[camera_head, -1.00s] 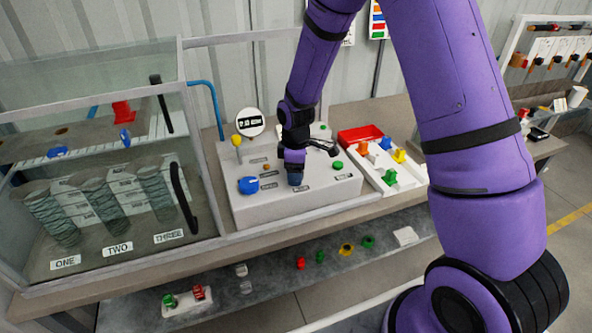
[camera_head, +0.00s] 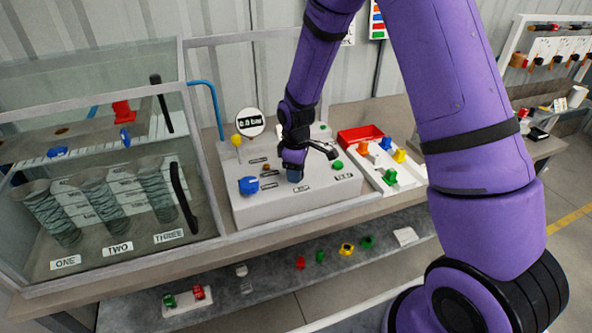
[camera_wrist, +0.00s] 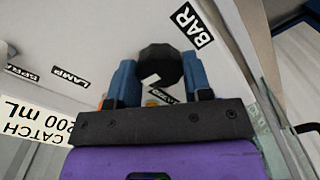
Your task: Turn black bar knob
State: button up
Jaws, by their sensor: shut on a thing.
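The black bar knob (camera_wrist: 160,66) shows in the wrist view, dark and many-sided with a small white mark, close to the BAR label (camera_wrist: 191,26). My gripper (camera_head: 294,173) reaches down to the grey control box (camera_head: 270,203). In the wrist view its two blue fingers stand on either side of the knob, shut on it. In the head view my gripper hides the knob. The round gauge display (camera_head: 250,122) at the back of the box appears to read 0.0 bar.
A blue knob (camera_head: 248,186) and a yellow knob (camera_head: 237,141) sit left of my gripper; a green button (camera_head: 337,165) is to its right. A glass-walled tank bench stands left. A red tray (camera_head: 359,136) and coloured parts lie right.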

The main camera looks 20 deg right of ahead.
jog(key=m, duration=1.3)
jog(key=shift+m, duration=0.3)
dwell(0.4)
jog(key=o, duration=0.9)
notch_tip(320, 180, up, 11)
jog(key=shift+f, duration=0.1)
